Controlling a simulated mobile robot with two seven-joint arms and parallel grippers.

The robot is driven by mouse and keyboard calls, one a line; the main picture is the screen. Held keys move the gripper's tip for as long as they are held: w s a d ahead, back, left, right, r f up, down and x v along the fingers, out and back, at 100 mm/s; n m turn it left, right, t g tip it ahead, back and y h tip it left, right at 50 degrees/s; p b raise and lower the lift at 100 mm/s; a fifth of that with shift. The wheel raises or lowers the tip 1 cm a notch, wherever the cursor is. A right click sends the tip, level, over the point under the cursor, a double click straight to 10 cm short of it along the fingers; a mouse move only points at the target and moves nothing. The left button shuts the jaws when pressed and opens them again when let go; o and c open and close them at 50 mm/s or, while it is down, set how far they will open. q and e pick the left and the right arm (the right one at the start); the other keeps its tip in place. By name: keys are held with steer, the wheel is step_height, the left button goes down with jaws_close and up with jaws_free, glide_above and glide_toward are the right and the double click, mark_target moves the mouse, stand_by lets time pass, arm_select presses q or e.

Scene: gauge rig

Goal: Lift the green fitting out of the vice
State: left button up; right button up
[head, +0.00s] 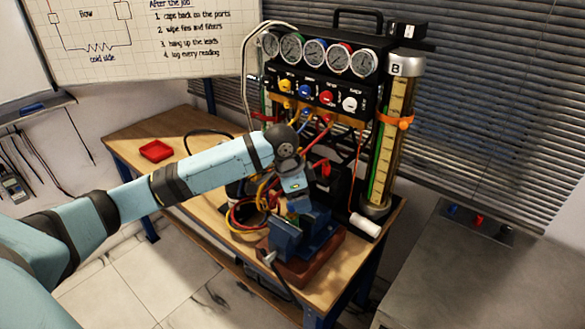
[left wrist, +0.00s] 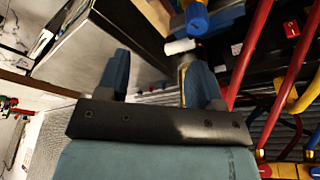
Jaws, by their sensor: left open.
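The blue vice (head: 305,238) stands on a brown block at the front right of the workbench. My left gripper (head: 297,198) is just above and behind its jaws, pointing down, and partly covers it. In the left wrist view the two fingers (left wrist: 158,64) are spread apart, and I make out nothing held between them. A blue part (left wrist: 197,18), perhaps of the vice, shows at the top of that view. My right gripper is not in view.
The gauge rig (head: 318,88) with hoses stands behind my left gripper, beside a tall cylinder (head: 393,125). Looped hoses (head: 243,215) lie left of the vice. A white roll (head: 365,226) is right of it. A red tray (head: 156,151) sits on the clearer left bench (head: 190,120).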

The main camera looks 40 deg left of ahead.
mark_target(292, 208)
arm_select(q)
steer(key=a+r+g+y, duration=0.1)
steer(key=a+r, duration=0.4)
steer(key=r, duration=0.1)
steer(key=f, duration=0.4)
steer(key=d+f, duration=0.1)
steer(key=f, duration=0.3)
steer(key=w+f, duration=0.1)
steer(key=f, duration=0.4)
steer(key=shift+d+f, duration=0.1)
steer(key=shift+d, duration=0.15)
steer(key=c, duration=1.1)
steer(key=o, duration=0.3)
steer(key=shift+w, duration=0.1)
steer(key=shift+c, duration=1.4)
steer(key=shift+p, duration=0.3)
steer(key=shift+w+r+p, duration=0.2)
steer(key=shift+w+p, duration=0.2)
steer(key=shift+p, duration=0.15)
steer(key=shift+r, duration=0.15)
